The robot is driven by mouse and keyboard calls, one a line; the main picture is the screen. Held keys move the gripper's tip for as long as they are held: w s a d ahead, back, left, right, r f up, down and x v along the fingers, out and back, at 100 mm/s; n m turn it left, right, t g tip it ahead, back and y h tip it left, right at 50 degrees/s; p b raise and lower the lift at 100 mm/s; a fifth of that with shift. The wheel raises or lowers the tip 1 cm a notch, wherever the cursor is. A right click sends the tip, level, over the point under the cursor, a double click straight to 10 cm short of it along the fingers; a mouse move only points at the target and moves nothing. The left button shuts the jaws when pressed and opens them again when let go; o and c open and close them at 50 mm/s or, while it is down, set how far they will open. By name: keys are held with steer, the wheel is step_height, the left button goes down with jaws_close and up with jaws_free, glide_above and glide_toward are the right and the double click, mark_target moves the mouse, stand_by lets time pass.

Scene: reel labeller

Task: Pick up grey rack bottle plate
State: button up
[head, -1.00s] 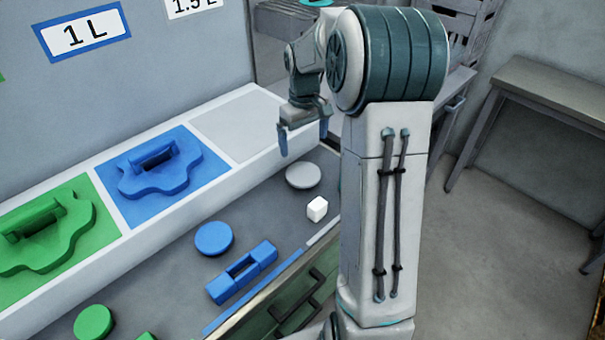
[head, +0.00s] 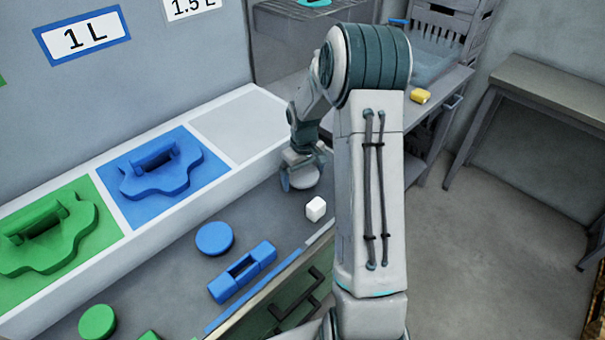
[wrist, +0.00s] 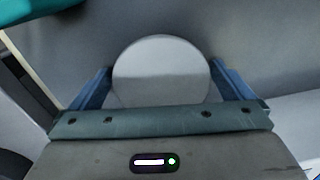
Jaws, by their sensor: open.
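The grey rack bottle plate is a round light-grey disc (head: 306,179) on the dark worktop, below the empty grey section of the white-edged shelf. In the head view it is partly hidden by my gripper (head: 301,176). In the wrist view the disc (wrist: 161,70) lies between my two blue fingers, its lower edge hidden behind the gripper body. My gripper (wrist: 161,88) is open, with a finger on each side of the disc. I cannot tell whether the fingers touch it.
A white cube (head: 316,209) sits just in front of the disc. A blue disc (head: 214,239), a blue slotted block (head: 242,272) and a green disc (head: 97,323) lie nearer. Blue (head: 160,170) and green (head: 48,232) handled plates rest on the shelf. A yellow item (head: 420,96) lies on a side table.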

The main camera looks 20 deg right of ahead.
steer(key=shift+f, duration=0.25)
steer(key=c, duration=0.8)
steer(key=shift+r, duration=0.1)
